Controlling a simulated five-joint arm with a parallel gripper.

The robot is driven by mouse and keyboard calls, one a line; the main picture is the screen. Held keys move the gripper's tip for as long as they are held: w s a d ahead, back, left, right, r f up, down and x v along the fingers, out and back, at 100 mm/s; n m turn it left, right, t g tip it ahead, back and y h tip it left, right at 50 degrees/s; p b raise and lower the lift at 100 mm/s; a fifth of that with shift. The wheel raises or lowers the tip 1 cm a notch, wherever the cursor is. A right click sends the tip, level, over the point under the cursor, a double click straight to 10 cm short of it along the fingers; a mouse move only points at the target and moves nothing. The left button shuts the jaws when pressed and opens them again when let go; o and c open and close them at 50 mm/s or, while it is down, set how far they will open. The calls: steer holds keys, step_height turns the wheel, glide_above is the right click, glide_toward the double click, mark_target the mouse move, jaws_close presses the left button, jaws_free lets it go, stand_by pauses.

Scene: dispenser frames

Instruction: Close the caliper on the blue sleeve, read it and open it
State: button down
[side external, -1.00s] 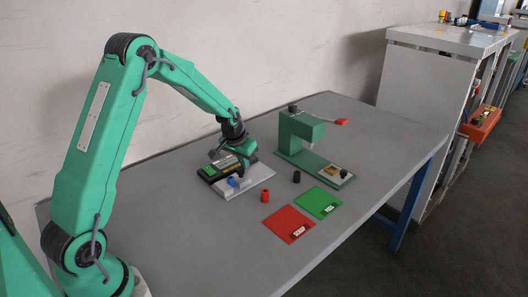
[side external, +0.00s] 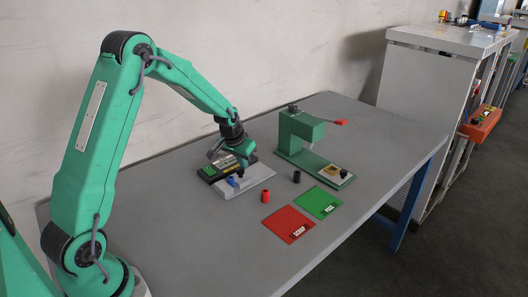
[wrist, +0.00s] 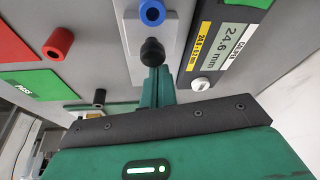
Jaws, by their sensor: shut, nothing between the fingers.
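The blue sleeve (wrist: 152,13) stands upright on the pale caliper plate (wrist: 132,38); it also shows in the side external view (side external: 232,181). A black knob (wrist: 152,52) sits on the plate just below the sleeve in the wrist view. The caliper's display (wrist: 238,30) reads 24.6 mm, with a yellow label (wrist: 200,42) beside it that is hard to read. My gripper (wrist: 157,86) is shut and empty, its fingertips close to the knob; I cannot tell whether they touch it. In the side external view my gripper (side external: 243,171) is over the caliper.
A red sleeve (side external: 265,196) and a black sleeve (side external: 296,177) stand to the right of the caliper. Red (side external: 290,224) and green (side external: 317,202) labelled mats lie in front. A green press-like stand (side external: 302,135) with a red-tipped lever is behind. The table's front is clear.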

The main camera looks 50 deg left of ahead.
steer(key=shift+s+f, duration=0.15)
steer(key=shift+f, duration=0.2)
steer(key=shift+w+a+r, duration=0.15)
steer(key=shift+w+a, duration=0.1)
steer(key=shift+w, duration=0.7)
steer(key=shift+w+a+r, duration=0.15)
steer(key=shift+w+a, duration=0.05)
steer(key=shift+w, duration=0.75)
steer(key=shift+w+r, duration=0.15)
steer(key=shift+r, duration=0.1)
steer(key=a+v, duration=0.1)
steer(key=v, duration=0.8)
steer(key=shift+d+r, duration=0.3)
steer(key=shift+d, duration=0.1)
